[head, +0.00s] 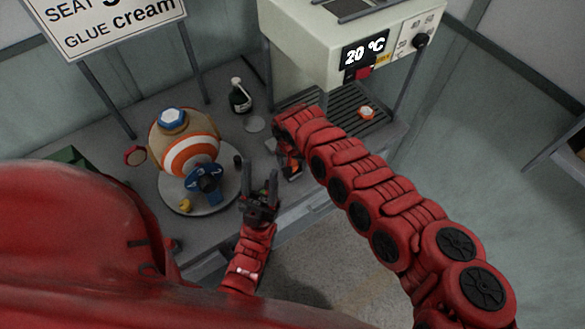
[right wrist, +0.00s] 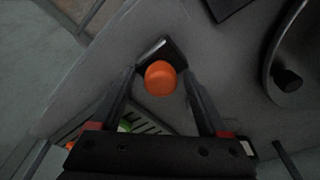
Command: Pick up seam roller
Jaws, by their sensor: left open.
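An orange rounded piece with a dark flat part, which looks like the seam roller (right wrist: 160,78), lies near the edge of the grey bench in the right wrist view. My right gripper (right wrist: 160,70) is open, with its fingers on either side of the orange piece and a gap showing at each side. In the head view my right arm bends down over the bench and largely hides the right gripper and the tool. My left gripper (head: 261,174) is open and empty at the bench's front edge, left of the right gripper.
A striped orange and white ball (head: 190,155) stands on a round plate (head: 218,207), with a blue handle part (head: 205,184) in front. A dark bottle (head: 240,98) stands behind. The press (head: 325,45) is at the back right, with a small orange-white item (head: 367,112) on its slotted bed.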

